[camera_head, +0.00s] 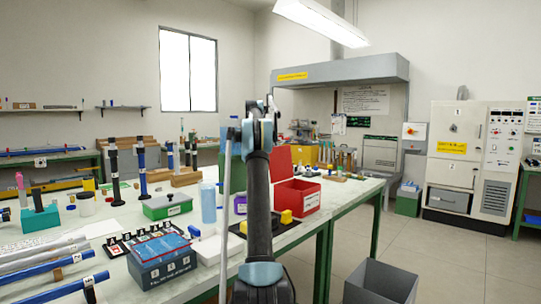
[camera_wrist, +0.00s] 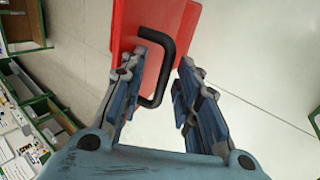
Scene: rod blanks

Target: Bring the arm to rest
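My arm rises in the middle of the head view, and my gripper (camera_head: 262,112) is near its top, small and partly hidden there. In the wrist view my gripper (camera_wrist: 172,58) has its two fingers apart, with a gap between the tips. A black handle (camera_wrist: 168,62) on a red panel (camera_wrist: 128,32) shows in that gap, nearer the left finger. I see no finger pair closed on it; whether the left finger touches it I cannot tell.
A workbench (camera_head: 318,212) carries a red box (camera_head: 300,198), a blue-lidded case (camera_head: 162,262), a green box (camera_head: 167,206), a light blue cylinder (camera_head: 208,203) and several rods at left. A grey bin (camera_head: 381,283) stands on the floor at right. Open floor (camera_head: 470,262) lies beyond it.

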